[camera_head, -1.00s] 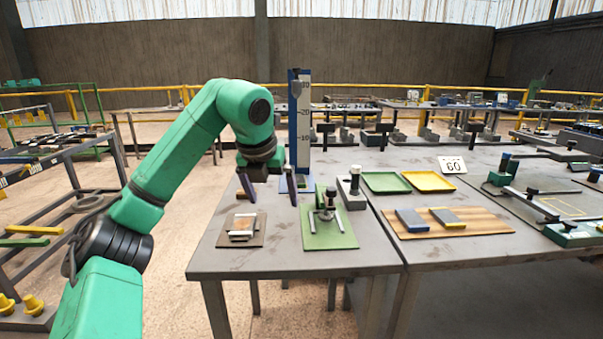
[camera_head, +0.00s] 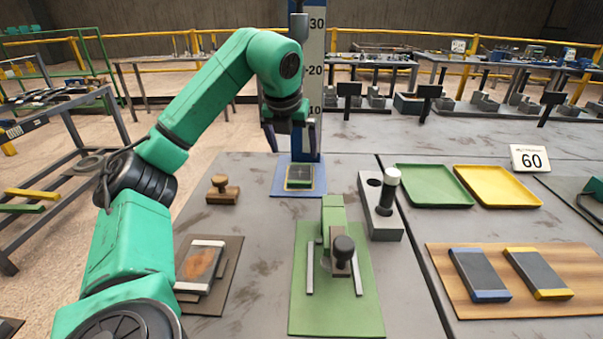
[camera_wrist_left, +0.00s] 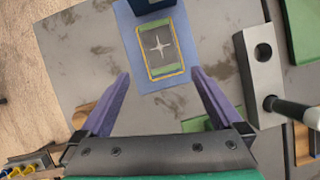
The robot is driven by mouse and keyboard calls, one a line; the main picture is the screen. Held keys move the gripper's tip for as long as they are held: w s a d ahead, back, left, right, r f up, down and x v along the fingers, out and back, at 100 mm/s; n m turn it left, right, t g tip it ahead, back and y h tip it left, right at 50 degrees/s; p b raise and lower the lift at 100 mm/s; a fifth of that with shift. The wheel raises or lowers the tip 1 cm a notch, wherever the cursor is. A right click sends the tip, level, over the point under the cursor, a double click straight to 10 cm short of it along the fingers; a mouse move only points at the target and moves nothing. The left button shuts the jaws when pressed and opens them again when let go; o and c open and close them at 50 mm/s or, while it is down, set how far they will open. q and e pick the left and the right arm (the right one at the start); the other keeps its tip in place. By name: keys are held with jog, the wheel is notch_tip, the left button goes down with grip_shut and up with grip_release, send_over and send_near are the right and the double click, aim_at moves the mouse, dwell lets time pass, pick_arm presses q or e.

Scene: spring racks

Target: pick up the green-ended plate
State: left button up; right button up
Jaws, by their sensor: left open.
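The green-ended plate (camera_head: 300,176) lies on the blue base (camera_head: 283,188) of the upright scale post. In the left wrist view the plate (camera_wrist_left: 160,47) has a dark middle with a pale star mark and green ends, inside a yellow outline. My left gripper (camera_head: 292,138) is open and empty, above the plate and in front of the post. In the left wrist view the purple fingers of my left gripper (camera_wrist_left: 160,75) point toward the plate, apart from it. My right gripper is not in view.
The scale post (camera_head: 313,70) rises right behind the plate. A wooden-handled stamp (camera_head: 222,190) stands to the left. A green fixture (camera_head: 335,240) and a grey block (camera_head: 383,222) stand in front. Green (camera_head: 434,187) and yellow (camera_head: 497,187) trays lie to the right.

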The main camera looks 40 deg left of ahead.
aim_at(300, 172)
pick_arm(q)
jog(key=x, duration=0.7)
jog(key=w+x, duration=0.1)
jog(key=x, duration=0.2)
jog(key=shift+a, duration=0.25)
jog(key=shift+s, duration=0.1)
grip_shut()
jog(key=shift+r, duration=0.1)
